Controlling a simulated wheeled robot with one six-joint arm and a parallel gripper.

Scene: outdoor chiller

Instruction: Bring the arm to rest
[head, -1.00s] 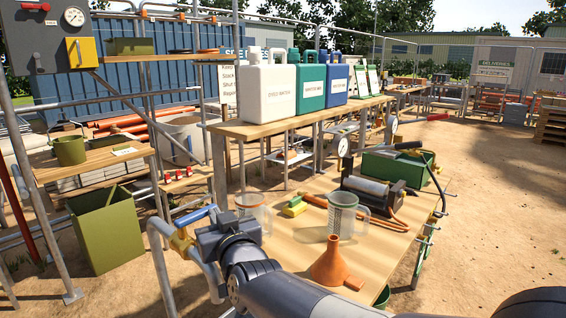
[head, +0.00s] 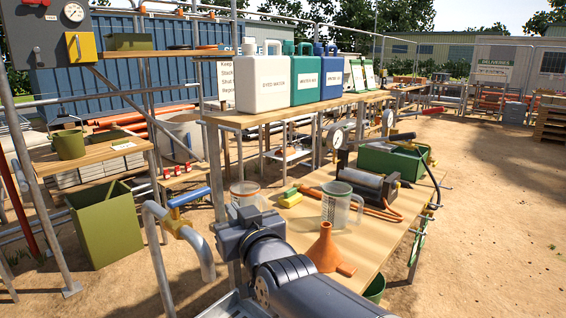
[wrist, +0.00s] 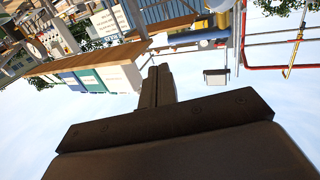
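My arm reaches in from the bottom right of the head view, with the dark wrist block at its end beside the front left corner of the wooden table (head: 375,262). In the wrist view my gripper (wrist: 158,72) has its two dark fingers together, with nothing seen between them. The fingers themselves cannot be made out in the head view. A grey pipe with a yellow valve and blue lever (head: 187,198) stands left of the wrist block, with a gap between them.
On the table are an orange funnel (head: 325,250), two clear jugs (head: 342,207), a yellow-green sponge (head: 290,197), a pump (head: 367,186) and a green box (head: 390,162). White, green and blue canisters (head: 263,84) stand on the shelf behind. An olive bin (head: 105,225) is at left.

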